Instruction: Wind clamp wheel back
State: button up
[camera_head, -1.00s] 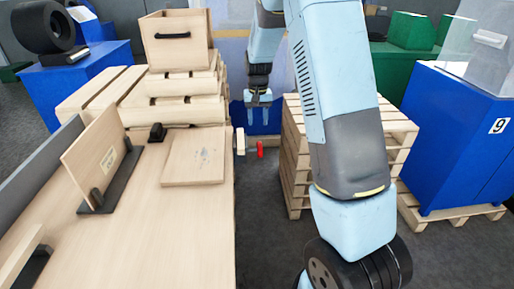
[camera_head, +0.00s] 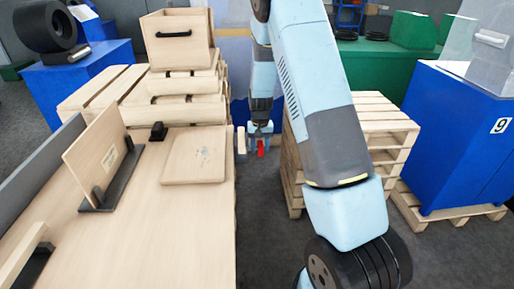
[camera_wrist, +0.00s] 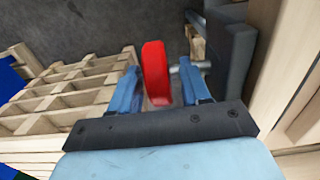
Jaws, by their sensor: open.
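The red clamp wheel (camera_head: 261,147) sits beyond the right edge of the workbench (camera_head: 150,235), at the end of a short metal shaft (camera_wrist: 178,69). In the wrist view the wheel (camera_wrist: 155,72) is seen nearly edge-on. My gripper (camera_head: 260,143) is at the wheel, pointing down in the head view. In the wrist view its two blue fingers (camera_wrist: 162,84) stand open, one on each side of the wheel, with gaps visible. The dark clamp body (camera_wrist: 232,52) lies just right of the right finger.
Stacked wooden pallets (camera_head: 375,125) stand right of my gripper and also fill the left of the wrist view (camera_wrist: 70,92). A flat wooden board (camera_head: 195,155) lies on the bench near the clamp. Grey floor lies between bench and pallets.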

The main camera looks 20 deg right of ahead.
jog(key=shift+f, duration=0.15)
grip_shut()
dwell(0.4)
jog(key=shift+s+t+h, duration=0.15)
jog(key=shift+t+h, duration=0.15)
jog(key=shift+t, duration=1.2)
grip_release()
